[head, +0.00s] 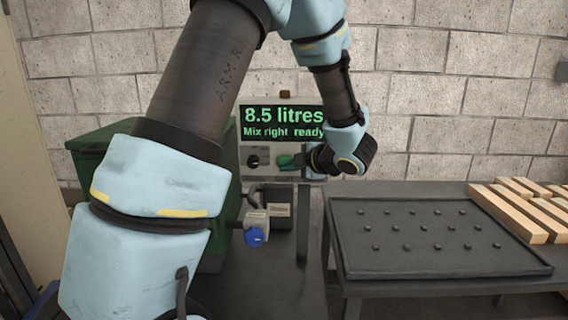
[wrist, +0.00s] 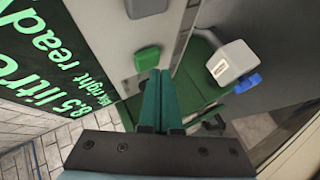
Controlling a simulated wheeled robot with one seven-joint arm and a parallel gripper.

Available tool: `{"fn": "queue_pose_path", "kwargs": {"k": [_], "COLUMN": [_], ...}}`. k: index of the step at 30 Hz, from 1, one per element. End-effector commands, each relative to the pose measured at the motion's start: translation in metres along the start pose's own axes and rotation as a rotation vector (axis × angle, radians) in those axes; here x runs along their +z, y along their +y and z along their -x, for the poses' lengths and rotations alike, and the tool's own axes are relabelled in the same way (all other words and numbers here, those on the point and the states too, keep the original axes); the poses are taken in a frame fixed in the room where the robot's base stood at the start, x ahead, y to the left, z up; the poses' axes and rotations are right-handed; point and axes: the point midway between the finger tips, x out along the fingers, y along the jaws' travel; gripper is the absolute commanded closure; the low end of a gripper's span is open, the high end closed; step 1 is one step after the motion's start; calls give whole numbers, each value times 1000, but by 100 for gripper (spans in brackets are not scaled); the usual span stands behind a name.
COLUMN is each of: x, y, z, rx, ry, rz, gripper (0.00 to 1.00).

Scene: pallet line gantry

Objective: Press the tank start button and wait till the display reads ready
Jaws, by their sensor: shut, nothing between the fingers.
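The display (head: 282,122) on the grey control panel reads "8.5 litres" and "Mix right ready" in green letters. It also shows, turned sideways, in the wrist view (wrist: 50,55). The green start button (wrist: 147,59) is on the panel face below the display. My gripper (wrist: 162,72) is shut and empty, its green fingertips close beside the button. I cannot tell whether they touch it. In the head view, my gripper (head: 298,160) is at the panel's right side, partly hiding the button area.
A black knob (head: 253,161) is left of the button. Below the panel is a blue-handled valve (head: 254,236). A green tank (head: 90,140) stands behind my arm. On the right, a table holds a black tray (head: 390,262) and wooden slats (head: 510,214).

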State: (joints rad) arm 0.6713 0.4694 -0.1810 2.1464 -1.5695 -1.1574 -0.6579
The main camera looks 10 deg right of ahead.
Motion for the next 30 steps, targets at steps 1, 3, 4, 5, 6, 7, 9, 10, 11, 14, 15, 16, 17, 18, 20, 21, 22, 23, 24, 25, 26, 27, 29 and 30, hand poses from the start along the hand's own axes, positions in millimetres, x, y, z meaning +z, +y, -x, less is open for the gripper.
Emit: {"fn": "queue_pose_path", "kwargs": {"k": [1,3,4,5,6,7,9,10,11,14,15,16,17,18,20,21,22,23,24,25,26,27,29,30], "x": [1,1,1,1,1,1,1,1,1,1,1,2,2,2,2,2,3,3,3,3,3,4,4,4], "y": [1,2,2,2,2,2,2,2,2,2,2,2,2,2,3,3,3,3,4,4,4,4,5,5], "z": [-1,-2,-2,-2,-2,-2,-2,-2,-2,-2,-2,-3,-3,-3,-4,-4,-4,-4,-5,-5,-5,-6,-6,-6], "rx": [0,0,0,0,0,0,0,0,0,0,0,0,0,0,0,0,0,0,0,0,0,0,0,0], "ry": [0,0,0,0,0,0,0,0,0,1,1,1,1,1,1,1,1,1,1,1,1,1,1,1], "rz": [0,0,0,0,0,0,0,0,0,1,0,0,1,0,1,0,1,1,1,1,1,1,1,1], "gripper": [100,100,100,100,100,100,100,100,100,100,100,100,100,100,100,100,100,100,100,100,100,100,100,100]}}
